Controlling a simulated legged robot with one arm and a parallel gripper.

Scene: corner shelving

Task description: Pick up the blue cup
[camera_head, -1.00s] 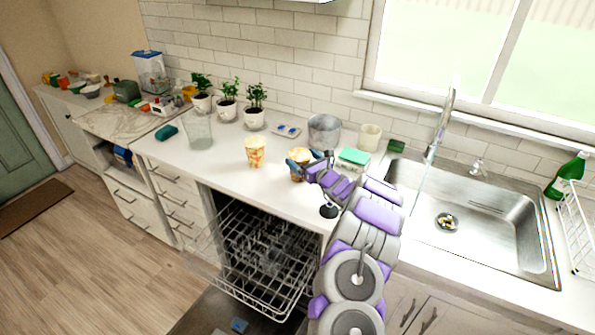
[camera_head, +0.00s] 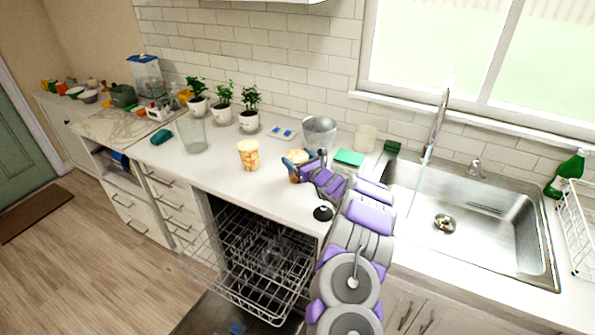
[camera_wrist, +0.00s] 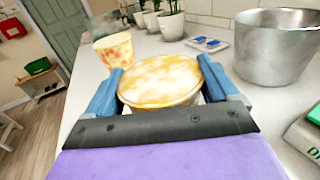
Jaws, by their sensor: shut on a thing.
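My gripper (camera_head: 299,160) is over the white counter (camera_head: 205,175). In the wrist view, its two blue fingers (camera_wrist: 160,90) are shut on a round cup (camera_wrist: 160,80) with a yellow and white patterned surface, one finger on each side. The cup is upright, and its lower part is hidden by the gripper. I cannot tell whether its base touches the counter. A second yellow, orange and white patterned cup (camera_head: 248,154) stands on the counter to the left, and it also shows in the wrist view (camera_wrist: 113,50). No cup in view looks plainly blue.
A metal pot (camera_head: 319,132), a cream container (camera_head: 365,139) and a green-topped box (camera_head: 348,159) stand close behind and right. Potted plants (camera_head: 249,120) and a clear glass (camera_head: 192,136) are further left. The sink (camera_head: 475,220) is right; an open dishwasher rack (camera_head: 262,262) is below.

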